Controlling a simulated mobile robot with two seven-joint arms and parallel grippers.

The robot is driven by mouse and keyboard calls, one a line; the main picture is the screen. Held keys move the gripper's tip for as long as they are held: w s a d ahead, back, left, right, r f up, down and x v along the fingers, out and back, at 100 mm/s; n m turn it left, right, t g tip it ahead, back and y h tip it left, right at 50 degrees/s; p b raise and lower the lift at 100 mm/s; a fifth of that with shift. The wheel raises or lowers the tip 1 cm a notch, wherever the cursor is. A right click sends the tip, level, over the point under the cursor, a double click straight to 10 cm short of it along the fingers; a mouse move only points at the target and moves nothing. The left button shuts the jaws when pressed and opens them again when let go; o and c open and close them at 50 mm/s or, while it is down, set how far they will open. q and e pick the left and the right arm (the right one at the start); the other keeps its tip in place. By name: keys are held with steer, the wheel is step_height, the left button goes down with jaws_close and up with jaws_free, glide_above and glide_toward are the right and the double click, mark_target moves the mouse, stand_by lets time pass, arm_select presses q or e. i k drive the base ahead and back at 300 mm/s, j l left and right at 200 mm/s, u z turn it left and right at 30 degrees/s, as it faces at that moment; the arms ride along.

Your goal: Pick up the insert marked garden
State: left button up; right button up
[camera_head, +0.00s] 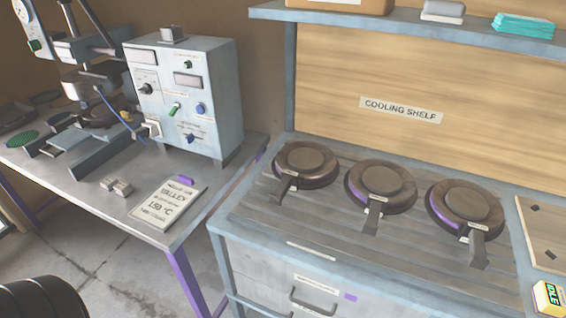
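Three round dark inserts with handles sit in a row on the slatted bench top: a left one (306,160), a middle one (380,182) and a right one (464,208). Each has a small pale tag near its handle, and the handles point toward the front. The tag writing is too small to read, so I cannot tell which one is marked garden. Neither of my grippers is in view.
A sign reading COOLING SHELF (401,109) is on the wood back panel. On the left table stand a press (88,85), a control box (186,95) and a card (168,203) reading VALLEY, 150 °C. A yellow-green box (548,298) is at the lower right.

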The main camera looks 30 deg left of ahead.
mark_target(299, 165)
steer(key=k+j+u, duration=0.1)
steer(key=j, duration=0.5)
steer(key=k+j, duration=0.1)
steer(key=j, duration=0.55)
steer(key=k+j+u, duration=0.15)
steer(key=j, duration=0.45)
